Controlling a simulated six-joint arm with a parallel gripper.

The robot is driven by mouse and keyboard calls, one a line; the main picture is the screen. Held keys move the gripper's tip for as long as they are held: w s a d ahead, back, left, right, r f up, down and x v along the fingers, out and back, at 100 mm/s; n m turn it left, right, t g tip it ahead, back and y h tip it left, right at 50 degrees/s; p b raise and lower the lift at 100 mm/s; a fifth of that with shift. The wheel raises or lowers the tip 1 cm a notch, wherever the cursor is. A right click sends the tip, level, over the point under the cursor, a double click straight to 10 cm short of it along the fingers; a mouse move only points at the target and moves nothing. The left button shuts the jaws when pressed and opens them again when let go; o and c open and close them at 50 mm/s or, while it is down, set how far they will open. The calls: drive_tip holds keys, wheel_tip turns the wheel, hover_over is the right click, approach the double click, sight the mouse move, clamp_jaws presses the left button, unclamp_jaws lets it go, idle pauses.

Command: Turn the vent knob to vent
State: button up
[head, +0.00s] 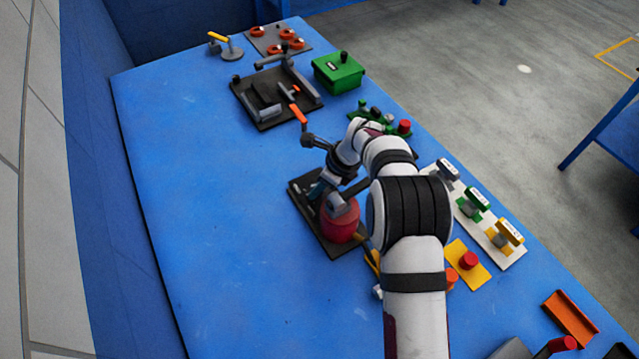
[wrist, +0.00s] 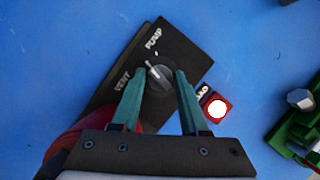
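The vent knob (wrist: 160,80) is a dark round knob with a pale pointer, on a black plate (wrist: 108,88) lettered PUMP and VENT. The pointer aims up and left in the wrist view, between the two words. In the head view my gripper (head: 318,191) is low over the black base (head: 318,232), and my arm hides the knob there.
A red round body (head: 340,222) stands on the base beside my gripper. A small button with a red surround (wrist: 217,107) is right of the knob. Switch panels (head: 486,222) line the right table edge. The left of the blue table (head: 205,215) is clear.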

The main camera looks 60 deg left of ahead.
clamp_jaws()
drive_tip(key=n+g+h, duration=0.1)
drive_tip(key=n, duration=0.3)
drive_tip(key=shift+w+a, duration=0.1)
drive_tip(key=n+h, duration=0.1)
drive_tip(key=n, duration=0.2)
drive_tip(key=shift+w+a+n+g, duration=0.1)
drive_tip(key=shift+a+n+g, duration=0.05)
drive_tip(key=shift+n+g, duration=0.25)
drive_tip(key=shift+n, duration=0.3)
drive_tip(key=shift+h, duration=0.3)
